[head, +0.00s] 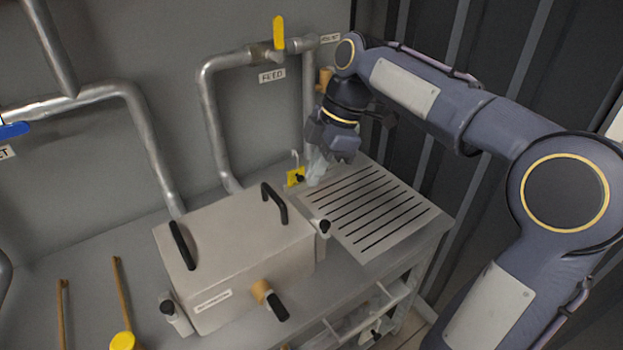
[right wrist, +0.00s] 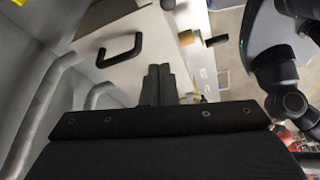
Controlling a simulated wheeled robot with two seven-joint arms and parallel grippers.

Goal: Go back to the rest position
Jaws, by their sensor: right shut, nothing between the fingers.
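My right arm comes in from the right in the head view and reaches over the bench. My right gripper (head: 331,150) points down above the back left of the slotted drain plate (head: 420,214). Its two dark fingers are together and empty in the right wrist view (right wrist: 159,85). A pale, shiny object (head: 317,169) stands just below the gripper; I cannot tell whether they touch. My left gripper shows in neither view. Dark arm links of mine show at the right of the right wrist view.
A grey box (head: 245,240) with black handles stands left of the plate. A yellow tag (head: 296,177) is near the gripper. Pipes (head: 210,110) line the wall, with a yellow valve lever (head: 279,32) and a blue one (head: 14,130). Yellow-brown rods (head: 121,290) lie front left.

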